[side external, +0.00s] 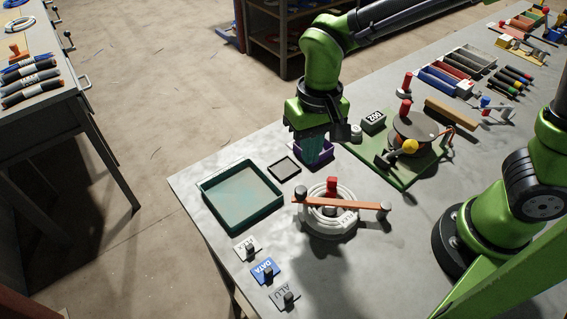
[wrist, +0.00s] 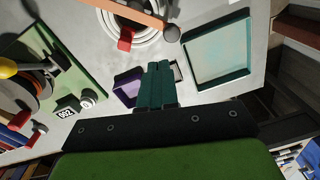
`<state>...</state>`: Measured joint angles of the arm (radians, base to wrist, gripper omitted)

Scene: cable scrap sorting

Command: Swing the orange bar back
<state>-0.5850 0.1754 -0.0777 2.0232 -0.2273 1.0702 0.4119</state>
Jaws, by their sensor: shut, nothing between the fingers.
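The orange bar (side external: 345,202) lies across the top of a round white coil (side external: 325,222) on the table. A grey knob (side external: 384,209) is at its right end and a dark knob at its left end. A red block (side external: 331,186) stands at the coil's back edge, beside the bar. In the wrist view the orange bar (wrist: 138,13) shows at the top edge, partly cut off, with the red block (wrist: 125,39) below it. My gripper (side external: 313,160) is shut and empty. It hangs over a purple tray (side external: 325,150), behind the bar and apart from it.
An open teal tray (side external: 279,205) and a small dark-framed pad (side external: 284,168) are left of the coil. Tags including a blue DATA tag (side external: 265,271) line the front edge. A green board (side external: 414,170) with a reel, yellow ball and red-topped post stands to the right.

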